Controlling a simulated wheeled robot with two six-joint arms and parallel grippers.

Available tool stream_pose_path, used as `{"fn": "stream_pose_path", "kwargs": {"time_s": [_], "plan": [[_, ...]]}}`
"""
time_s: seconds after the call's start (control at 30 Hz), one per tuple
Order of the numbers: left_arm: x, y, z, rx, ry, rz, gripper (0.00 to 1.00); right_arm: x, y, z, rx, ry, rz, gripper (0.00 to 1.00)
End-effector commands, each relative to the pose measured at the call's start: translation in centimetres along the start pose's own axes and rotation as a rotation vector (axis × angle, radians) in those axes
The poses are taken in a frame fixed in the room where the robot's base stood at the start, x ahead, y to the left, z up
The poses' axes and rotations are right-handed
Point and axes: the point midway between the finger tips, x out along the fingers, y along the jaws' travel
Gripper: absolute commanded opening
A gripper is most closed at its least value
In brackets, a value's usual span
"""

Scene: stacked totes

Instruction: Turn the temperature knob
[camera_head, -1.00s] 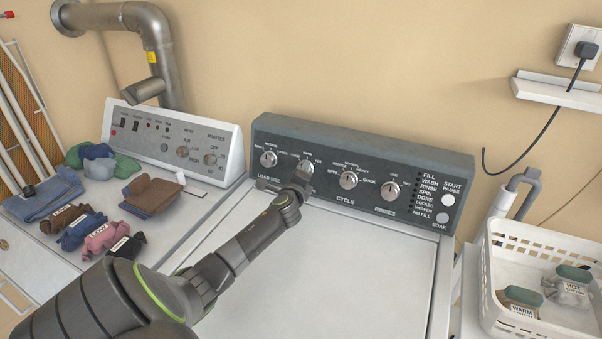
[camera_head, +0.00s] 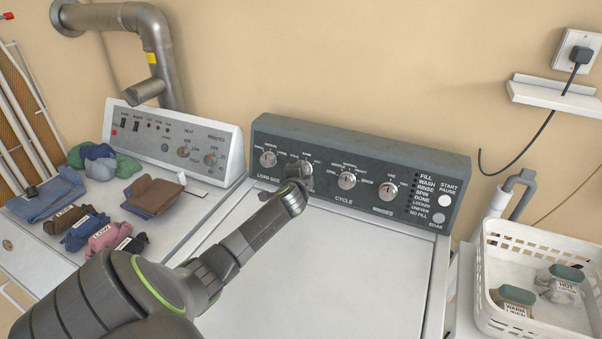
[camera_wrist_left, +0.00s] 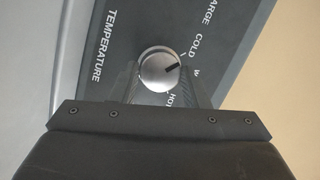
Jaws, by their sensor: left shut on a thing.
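The washer's dark control panel (camera_head: 400,165) carries several silver knobs in a row. The temperature knob (camera_wrist_left: 158,70) is round and silver with a dark pointer mark, beside the printed word TEMPERATURE in the left wrist view. Its mark points toward the space between COLD and W, nearer the W. My left gripper (camera_wrist_left: 160,88) is shut on this knob, one finger at each side. In the head view the left gripper (camera_head: 302,176) reaches the panel and hides the knob's lower part; the knob's top (camera_head: 306,168) shows. My right gripper is not in view.
The load size knob (camera_head: 268,159) and cycle knob (camera_head: 347,180) flank the gripper closely. The white washer lid (camera_head: 340,270) is clear. Folded clothes (camera_head: 155,195) lie on the dryer at left. A white basket (camera_head: 490,290) stands at right.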

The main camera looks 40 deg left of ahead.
Motion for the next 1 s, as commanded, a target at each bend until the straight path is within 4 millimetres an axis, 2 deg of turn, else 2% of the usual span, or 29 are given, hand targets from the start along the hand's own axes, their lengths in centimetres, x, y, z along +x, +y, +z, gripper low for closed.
{"fn": "stream_pose_path", "kwargs": {"time_s": [0.47, 0.5, 0.63, 1.0], "plan": [[0.01, 0.08, 0.05, -0.018, -0.002, 0.006, 0.19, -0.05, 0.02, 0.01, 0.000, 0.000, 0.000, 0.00], [0.01, 0.08, 0.05, -0.018, -0.002, 0.006, 0.44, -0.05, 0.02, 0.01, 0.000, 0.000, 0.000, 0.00], [0.01, 0.07, 0.04, -0.017, -0.002, 0.006, 0.61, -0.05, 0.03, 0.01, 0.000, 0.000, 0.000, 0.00], [-0.18, 0.04, 0.03, -0.015, -0.001, 0.004, 0.63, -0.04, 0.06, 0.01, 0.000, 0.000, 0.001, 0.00]]}}
